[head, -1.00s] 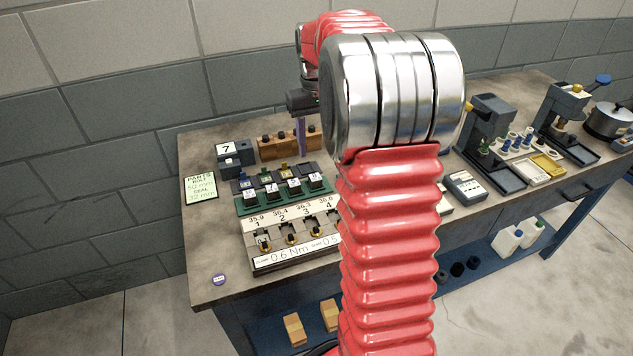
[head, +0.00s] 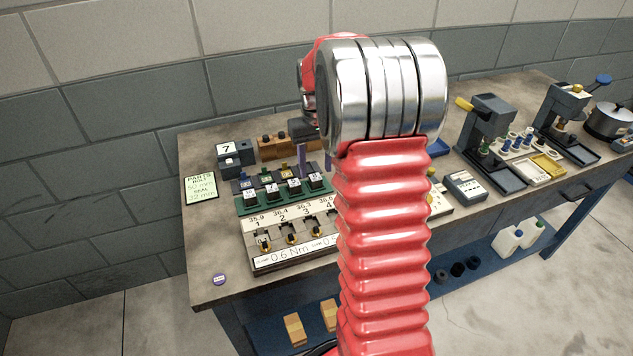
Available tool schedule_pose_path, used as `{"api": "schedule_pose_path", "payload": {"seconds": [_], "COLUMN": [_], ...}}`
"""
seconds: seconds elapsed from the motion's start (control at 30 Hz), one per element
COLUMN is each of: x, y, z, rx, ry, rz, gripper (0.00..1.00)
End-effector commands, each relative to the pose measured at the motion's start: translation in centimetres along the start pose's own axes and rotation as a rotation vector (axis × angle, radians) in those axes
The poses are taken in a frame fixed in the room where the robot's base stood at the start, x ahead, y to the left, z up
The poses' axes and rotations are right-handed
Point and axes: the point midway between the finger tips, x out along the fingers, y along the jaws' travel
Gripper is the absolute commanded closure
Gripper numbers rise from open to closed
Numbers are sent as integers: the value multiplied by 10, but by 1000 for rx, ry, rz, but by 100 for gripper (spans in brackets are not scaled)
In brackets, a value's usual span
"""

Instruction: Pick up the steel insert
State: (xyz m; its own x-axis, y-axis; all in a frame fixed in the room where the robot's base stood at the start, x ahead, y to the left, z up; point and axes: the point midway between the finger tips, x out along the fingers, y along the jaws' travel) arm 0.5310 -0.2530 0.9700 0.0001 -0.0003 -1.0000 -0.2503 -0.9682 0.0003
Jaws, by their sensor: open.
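I cannot pick out the steel insert with certainty; it may be too small or hidden behind my arm. My gripper (head: 314,165) is partly hidden by my arm's big silver joint. Its two purple fingers stand apart, pointing down, with nothing seen between them. They show just behind and right of a green tray (head: 243,207) that bears several dark blocks with pale tops. I cannot tell how high the fingertips are above the bench.
A numbered fixture (head: 262,226) with black knobs stands in front of the green tray. A wooden block (head: 272,147) and a block marked 7 (head: 232,157) stand behind. Presses (head: 487,125) stand to the right. The workbench's (head: 212,255) front left is mostly clear.

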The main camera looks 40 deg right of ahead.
Motion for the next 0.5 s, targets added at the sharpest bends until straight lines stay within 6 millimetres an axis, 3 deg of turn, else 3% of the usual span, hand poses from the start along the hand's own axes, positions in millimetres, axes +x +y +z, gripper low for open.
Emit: {"api": "schedule_pose_path", "payload": {"seconds": [0.23,0.5], "x": [33,38], "y": [0,0], "z": [-2,-2], "rx": [0,1], "ry": [-2,0], "rz": [-1,0], "gripper": [53,53]}}
